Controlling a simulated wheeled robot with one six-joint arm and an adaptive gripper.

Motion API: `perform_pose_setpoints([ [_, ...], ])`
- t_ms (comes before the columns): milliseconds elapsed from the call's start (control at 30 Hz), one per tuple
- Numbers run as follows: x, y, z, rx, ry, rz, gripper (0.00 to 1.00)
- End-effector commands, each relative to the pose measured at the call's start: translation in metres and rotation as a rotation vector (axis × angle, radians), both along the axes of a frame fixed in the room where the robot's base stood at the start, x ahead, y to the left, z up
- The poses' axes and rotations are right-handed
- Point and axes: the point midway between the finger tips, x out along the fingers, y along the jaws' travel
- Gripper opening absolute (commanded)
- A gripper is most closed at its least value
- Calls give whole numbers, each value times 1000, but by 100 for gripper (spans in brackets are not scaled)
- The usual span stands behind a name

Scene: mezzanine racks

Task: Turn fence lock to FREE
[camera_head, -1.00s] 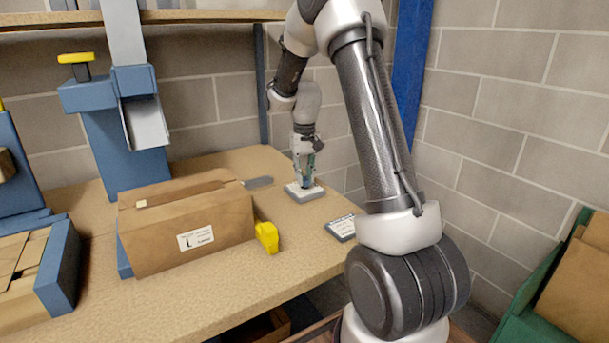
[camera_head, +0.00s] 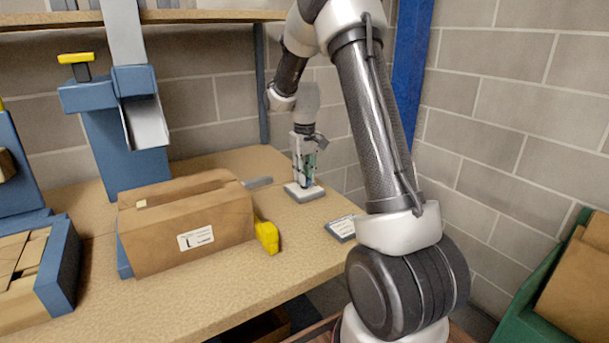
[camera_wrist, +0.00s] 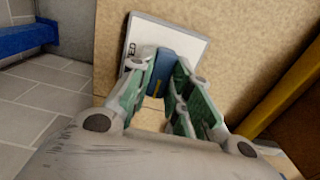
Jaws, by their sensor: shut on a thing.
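The fence lock is a pale plate (camera_head: 306,194) lying on the bench near the wall end. In the wrist view the plate (camera_wrist: 189,42) carries a blue knob (camera_wrist: 166,74) with a yellow mark on it. Part of a printed word ending in "ED" shows by the left finger; the rest of the lettering is hidden. My gripper (camera_head: 304,180) points down at the plate, its green-sided fingers on both sides of the knob and shut on it. In the head view the fingers hide the knob.
A cardboard box (camera_head: 187,229) with a label and a yellow piece (camera_head: 267,236) stand left on the bench. A small grey lettered plate (camera_head: 341,228) lies near the front edge. Brick wall is close behind and right. A green bin (camera_head: 540,290) stands at lower right.

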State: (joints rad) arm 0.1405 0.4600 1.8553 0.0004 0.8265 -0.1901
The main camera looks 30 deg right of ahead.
Motion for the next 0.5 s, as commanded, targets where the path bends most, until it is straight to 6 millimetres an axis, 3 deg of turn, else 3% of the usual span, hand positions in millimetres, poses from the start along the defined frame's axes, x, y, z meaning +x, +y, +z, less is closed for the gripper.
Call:
perform_pose_setpoints([
  [67,1,0,1,-1,-2,2,0],
  [100,1,0,1,-1,-2,2,25],
  [200,1,0,0,-1,-1,2,41],
  [500,0,0,1,-1,-1,0,41],
])
